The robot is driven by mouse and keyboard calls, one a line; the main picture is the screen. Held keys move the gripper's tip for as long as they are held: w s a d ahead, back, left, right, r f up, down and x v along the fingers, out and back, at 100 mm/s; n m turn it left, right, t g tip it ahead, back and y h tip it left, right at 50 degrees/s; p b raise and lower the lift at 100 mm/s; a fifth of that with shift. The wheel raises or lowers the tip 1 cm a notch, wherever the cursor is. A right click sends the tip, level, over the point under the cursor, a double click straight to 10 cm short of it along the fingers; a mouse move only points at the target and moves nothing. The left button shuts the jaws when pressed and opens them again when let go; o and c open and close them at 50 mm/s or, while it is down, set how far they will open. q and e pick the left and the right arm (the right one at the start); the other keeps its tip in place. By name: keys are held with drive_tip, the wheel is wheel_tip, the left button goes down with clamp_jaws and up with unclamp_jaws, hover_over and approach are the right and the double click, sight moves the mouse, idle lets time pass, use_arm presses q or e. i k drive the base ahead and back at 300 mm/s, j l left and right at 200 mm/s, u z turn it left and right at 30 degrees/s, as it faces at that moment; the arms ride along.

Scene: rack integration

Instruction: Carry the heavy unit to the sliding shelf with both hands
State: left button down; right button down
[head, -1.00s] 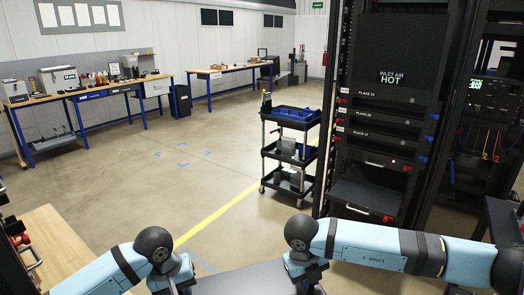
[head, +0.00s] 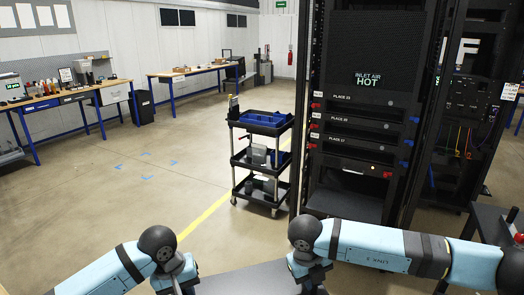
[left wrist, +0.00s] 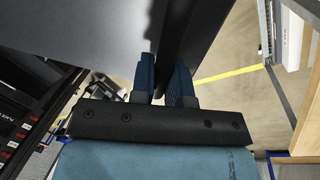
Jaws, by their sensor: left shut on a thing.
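The heavy unit (head: 250,279) is a flat dark grey box at the bottom of the head view, between my two arms and cut off by the lower edge. My left gripper (left wrist: 166,78) is shut on its edge; the blue fingers stand on either side of a dark wall in the left wrist view. My right gripper (head: 309,277) is at the unit's right side in the head view; its fingers are hidden. The sliding shelf (head: 345,206) is a dark tray low in the black rack (head: 365,72), ahead and right, apart from the unit.
A black tool cart (head: 262,160) with blue trays stands left of the rack. A dark table (head: 492,235) is at the right edge. Workbenches (head: 75,97) line the far wall. Open floor (head: 130,200) with a yellow line lies left of the cart.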

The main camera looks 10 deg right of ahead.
sight(346, 205)
drive_tip(key=i+z, duration=0.3)
drive_tip(key=i, duration=0.3)
drive_tip(key=i+z, duration=0.3)
drive_tip(key=i, duration=0.3)
drive_tip(key=i+u, duration=0.15)
drive_tip(key=i, duration=0.5)
drive_tip(key=i+u, duration=0.4)
drive_tip(key=i, duration=0.75)
drive_tip(key=z, duration=1.3)
drive_tip(key=i+z, duration=0.15)
drive_tip(key=i, duration=0.1)
